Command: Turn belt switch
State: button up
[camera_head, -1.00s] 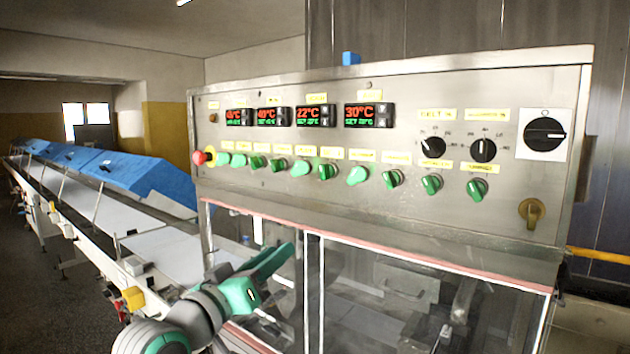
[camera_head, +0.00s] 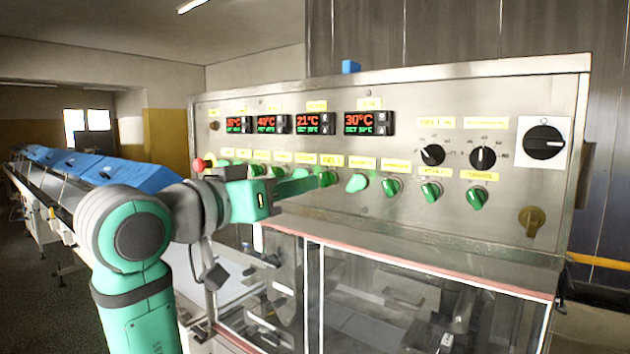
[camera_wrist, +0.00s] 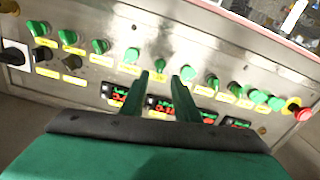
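A row of green rotary switches runs along the steel control panel (camera_head: 420,75). The green switch under the larger yellow label, which seems to read BELT, (camera_head: 327,178) is at my fingertips; it also shows in the wrist view (camera_wrist: 160,64). My gripper (camera_head: 314,181) reaches in from the left at switch height. In the wrist view my gripper (camera_wrist: 166,75) has its two fingers apart, with that switch between and just beyond the tips. Contact cannot be told. My gripper hides part of the switches to its left in the head view.
A red emergency button (camera_head: 198,164) is at the panel's left end. Neighbouring green switches (camera_head: 357,183) sit close on both sides. Black dials (camera_head: 482,157) and a large black rotary switch (camera_head: 543,142) are at right. Glass doors (camera_head: 400,300) lie below; a conveyor with blue covers (camera_head: 140,178) stands at left.

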aim_at(321, 179)
jog(key=shift+x, duration=3.1)
grip_shut()
